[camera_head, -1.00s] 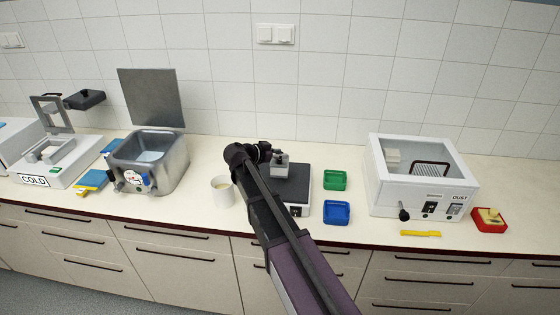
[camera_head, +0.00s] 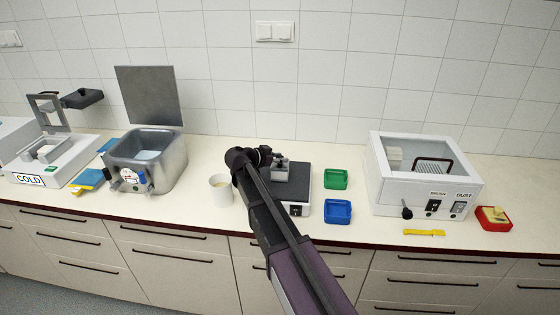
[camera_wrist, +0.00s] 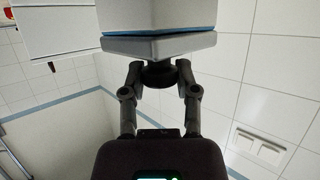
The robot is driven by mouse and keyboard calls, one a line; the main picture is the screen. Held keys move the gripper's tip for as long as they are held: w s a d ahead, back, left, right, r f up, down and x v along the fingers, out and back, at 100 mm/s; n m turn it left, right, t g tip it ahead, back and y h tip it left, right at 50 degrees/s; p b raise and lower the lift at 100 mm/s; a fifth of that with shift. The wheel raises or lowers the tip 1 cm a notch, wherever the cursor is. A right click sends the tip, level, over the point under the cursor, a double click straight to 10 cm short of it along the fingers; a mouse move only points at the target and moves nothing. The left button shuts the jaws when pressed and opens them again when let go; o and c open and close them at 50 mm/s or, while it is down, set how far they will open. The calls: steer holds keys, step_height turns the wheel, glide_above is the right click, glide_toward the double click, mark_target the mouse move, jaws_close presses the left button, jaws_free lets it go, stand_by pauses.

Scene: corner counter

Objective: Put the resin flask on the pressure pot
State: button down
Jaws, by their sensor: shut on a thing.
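My gripper (camera_wrist: 158,75) is shut on the dark round knob (camera_wrist: 158,76) of a block with a grey plate and a pale body with a blue line. I take this block (camera_wrist: 160,45) for the resin flask; in the head view it is a small grey piece (camera_head: 281,169) over the black-topped device (camera_head: 296,188). I cannot tell whether it touches that top. The steel tank (camera_head: 166,172) at left, with a round dial and a raised square lid (camera_head: 149,95), looks like the pressure pot. My arm hides part of the black-topped device.
A white cup (camera_head: 222,191) stands between the tank and my arm. Green (camera_head: 336,179) and blue (camera_head: 338,211) trays lie right of the device. A white cabinet (camera_head: 420,187) and a red tray (camera_head: 493,225) are farther right. A COLD unit (camera_head: 40,174) is far left.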

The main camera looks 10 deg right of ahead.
steer(key=shift+f, duration=0.1)
steer(key=shift+c, duration=1.8)
jaws_free()
steer(key=shift+r, duration=0.2)
steer(key=shift+s+a+r, duration=0.15)
steer(key=shift+a, duration=0.1)
steer(key=p+v, duration=0.4)
steer(key=v, duration=0.7)
steer(key=shift+p, duration=0.3)
steer(key=shift+s+a+r, duration=0.1)
steer(key=shift+a, duration=0.05)
